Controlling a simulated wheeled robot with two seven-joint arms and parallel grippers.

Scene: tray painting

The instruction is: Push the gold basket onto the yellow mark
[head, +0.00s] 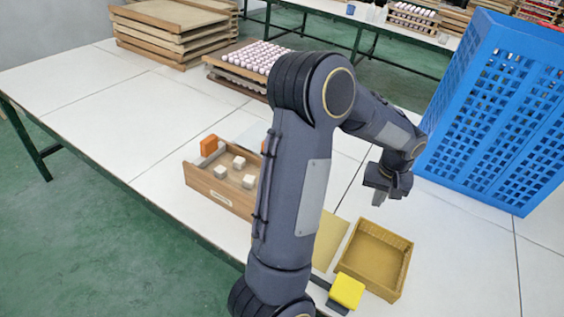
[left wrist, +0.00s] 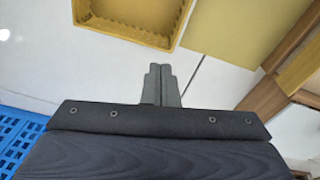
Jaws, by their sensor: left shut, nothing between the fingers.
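The gold basket (head: 403,272) is an open, shallow rectangular tray on the white table, right of my left forearm. Its corner also shows at the top of the left wrist view (left wrist: 128,37). The yellow mark (head: 329,242) is a flat dull-yellow patch left of the basket, partly hidden by my arm; it also shows in the left wrist view (left wrist: 243,42). The basket stands beside the mark, close to its edge; I cannot tell whether they overlap. My left gripper (head: 377,203) is shut and empty, beyond the basket's far side and apart from it; its fingers show together in the left wrist view (left wrist: 160,68).
A bright yellow block (head: 347,290) on a dark base is at the basket's near left. A wooden box (head: 222,196) with white cubes is left of my arm. A tall blue crate (head: 490,130) stands at the right. Wooden trays (head: 175,38) are stacked behind.

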